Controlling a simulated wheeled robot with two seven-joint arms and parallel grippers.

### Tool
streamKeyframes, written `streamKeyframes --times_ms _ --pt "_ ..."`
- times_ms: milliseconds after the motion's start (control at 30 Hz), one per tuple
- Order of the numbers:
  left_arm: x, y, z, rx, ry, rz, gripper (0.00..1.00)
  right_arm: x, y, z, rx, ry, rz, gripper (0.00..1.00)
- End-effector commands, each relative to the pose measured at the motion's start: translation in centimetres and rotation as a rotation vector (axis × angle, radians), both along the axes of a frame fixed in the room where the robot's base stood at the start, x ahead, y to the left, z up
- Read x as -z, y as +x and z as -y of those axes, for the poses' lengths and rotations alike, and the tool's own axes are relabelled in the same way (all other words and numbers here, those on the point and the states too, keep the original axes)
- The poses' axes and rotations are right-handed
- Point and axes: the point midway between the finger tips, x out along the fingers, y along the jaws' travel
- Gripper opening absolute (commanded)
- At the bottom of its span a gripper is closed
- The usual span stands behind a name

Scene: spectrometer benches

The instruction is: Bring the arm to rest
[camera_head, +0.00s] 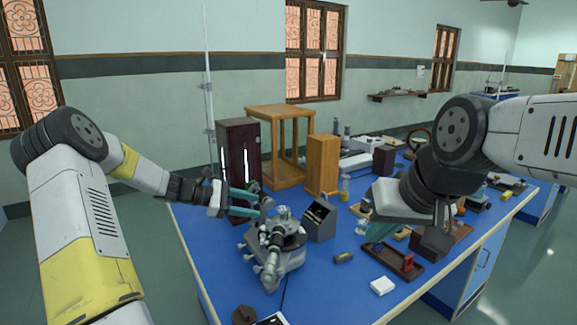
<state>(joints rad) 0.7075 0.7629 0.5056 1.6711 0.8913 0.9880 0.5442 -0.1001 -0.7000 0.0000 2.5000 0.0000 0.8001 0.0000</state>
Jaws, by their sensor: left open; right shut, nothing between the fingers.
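My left arm (85,215) comes in from the left and reaches over the blue bench (215,265). My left gripper (262,207) has teal fingers spread apart and empty. It is beside the dark cabinet and just behind the grey spectrometer (275,250); I cannot tell if it touches either. My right arm (455,150) comes in from the right and bends down over the bench. My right gripper (374,244) points down with its teal fingers together, near the small items at the middle right. The arm partly hides it.
A dark cabinet (238,150), an open wooden frame (262,113) and a wooden box (322,165) stand at the back. The bench's front middle is mostly clear.

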Motion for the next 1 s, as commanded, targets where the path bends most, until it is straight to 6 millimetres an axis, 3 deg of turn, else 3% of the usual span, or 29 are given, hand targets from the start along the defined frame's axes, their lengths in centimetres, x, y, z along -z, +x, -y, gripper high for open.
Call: streamKeyframes --times_ms 33,167,400,800,1000 --pt "-1.2 -1.5 1.3 0.06 0.086 0.041 0.5 0.0 0.0 0.0 0.0 0.0 0.0 0.0" --pt "-3.3 -5.3 3.2 0.202 0.286 0.144 0.5 0.0 0.0 0.0 0.0 0.0 0.0 0.0" --pt "-7.3 -12.5 4.6 0.434 0.621 0.351 0.5 0.0 0.0 0.0 0.0 0.0 0.0 0.0" --pt "-13.1 -24.6 2.9 0.744 1.08 0.727 0.5 0.0 0.0 0.0 0.0 0.0 0.0 0.0" --pt "-14.5 -30.0 1.3 0.857 1.254 0.918 0.5 0.0 0.0 0.0 0.0 0.0 0.0 0.0"
